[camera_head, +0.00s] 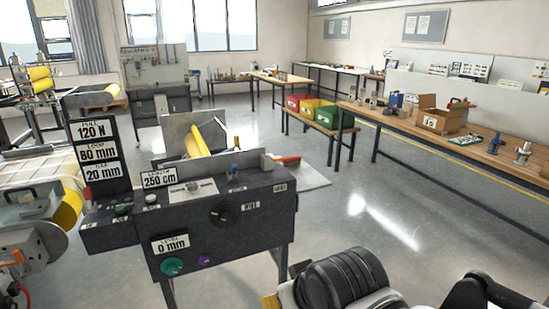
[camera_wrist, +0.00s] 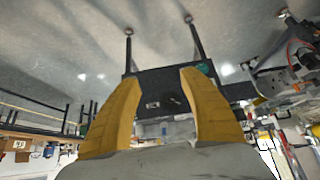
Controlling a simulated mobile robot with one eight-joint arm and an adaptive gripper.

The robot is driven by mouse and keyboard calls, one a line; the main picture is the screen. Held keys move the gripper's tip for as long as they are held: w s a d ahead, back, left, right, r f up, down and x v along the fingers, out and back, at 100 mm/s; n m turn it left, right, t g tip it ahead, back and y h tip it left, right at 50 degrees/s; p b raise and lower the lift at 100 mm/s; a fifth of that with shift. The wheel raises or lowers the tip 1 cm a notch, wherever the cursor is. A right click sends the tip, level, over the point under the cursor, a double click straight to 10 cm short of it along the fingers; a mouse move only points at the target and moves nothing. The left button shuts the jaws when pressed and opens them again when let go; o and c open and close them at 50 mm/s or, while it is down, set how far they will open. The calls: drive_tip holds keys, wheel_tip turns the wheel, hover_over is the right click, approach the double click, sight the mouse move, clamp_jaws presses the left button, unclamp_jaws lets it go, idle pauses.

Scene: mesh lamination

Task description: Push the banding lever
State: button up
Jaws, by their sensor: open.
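I cannot tell for certain which part is the banding lever. A red-handled part (camera_head: 287,159) sticks out at the right end of the dark control panel (camera_head: 215,222) in the head view. A left-hand machine with a grey round housing (camera_head: 45,245) and a yellow roll (camera_head: 68,210) is cut by the picture edge. In the wrist view my gripper (camera_wrist: 160,77) is open and empty, its two yellow fingers well apart, with the panel seen upside down beyond them, apart from it.
Labels on the panel read 250 cm and 0 mm, with a green knob (camera_head: 172,266) low on its front. A long workbench (camera_head: 455,150) runs along the right, with a low bench of coloured bins (camera_head: 335,118) beside it. The floor (camera_head: 390,215) between panel and workbench is clear.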

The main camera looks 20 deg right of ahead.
clamp_jaws()
idle(1.1)
